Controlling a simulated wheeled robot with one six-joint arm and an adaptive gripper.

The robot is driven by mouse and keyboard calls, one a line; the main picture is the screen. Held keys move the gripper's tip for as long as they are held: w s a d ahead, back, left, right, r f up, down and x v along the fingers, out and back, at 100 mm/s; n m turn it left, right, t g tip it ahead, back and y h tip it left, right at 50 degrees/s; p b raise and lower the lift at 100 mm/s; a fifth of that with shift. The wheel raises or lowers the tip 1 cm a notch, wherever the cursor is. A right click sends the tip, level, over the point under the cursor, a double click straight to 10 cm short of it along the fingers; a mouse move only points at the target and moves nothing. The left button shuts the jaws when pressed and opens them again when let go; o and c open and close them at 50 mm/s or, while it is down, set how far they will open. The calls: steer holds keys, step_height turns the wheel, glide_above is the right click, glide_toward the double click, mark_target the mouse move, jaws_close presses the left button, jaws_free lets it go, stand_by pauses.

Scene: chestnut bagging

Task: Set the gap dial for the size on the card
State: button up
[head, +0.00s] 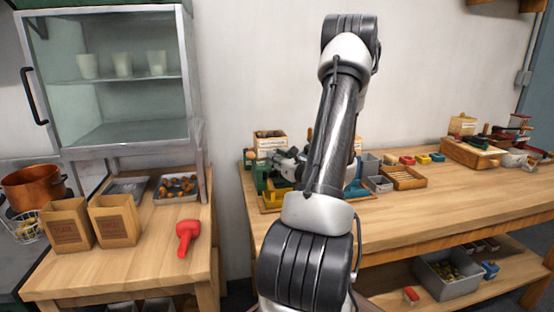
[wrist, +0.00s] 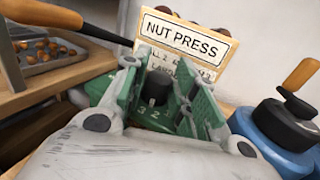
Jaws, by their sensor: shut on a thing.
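The green nut press (wrist: 115,85) fills the middle of the wrist view, with a black dial knob (wrist: 157,92) on its face. Numbers, among them a 3 and a 2, show beside the knob. My gripper (wrist: 160,84) has a finger on each side of the knob and is shut on it. In the head view my gripper (head: 291,158) is at the press, and the arm hides part of it. The card (wrist: 186,44) headed NUT PRESS stands behind the press; its size lines are partly covered and hard to read.
A blue device (wrist: 275,135) with a wooden-handled crank stands right of the press. A wooden-handled lever (wrist: 45,14) crosses the upper left. A tray of chestnuts (head: 178,189) and two paper bags (head: 115,220) are on the left table. The workbench front (head: 430,215) is clear.

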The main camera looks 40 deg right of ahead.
steer(key=m+h, duration=0.1)
steer(key=h, duration=0.1)
steer(key=m+g+h, duration=0.1)
steer(key=h, duration=0.1)
steer(key=shift+w+a+m, duration=0.1)
steer(key=shift+a+m, duration=0.2)
steer(key=shift+m+g+h, duration=0.7)
steer(key=shift+m+h, duration=0.2)
steer(key=shift+h, duration=0.3)
steer(key=shift+d, duration=0.1)
steer(key=o, duration=1)
steer(key=shift+o, duration=0.2)
steer(key=shift+r, duration=0.15)
step_height(320, 180, up, 10)
steer(key=shift+f, duration=0.15)
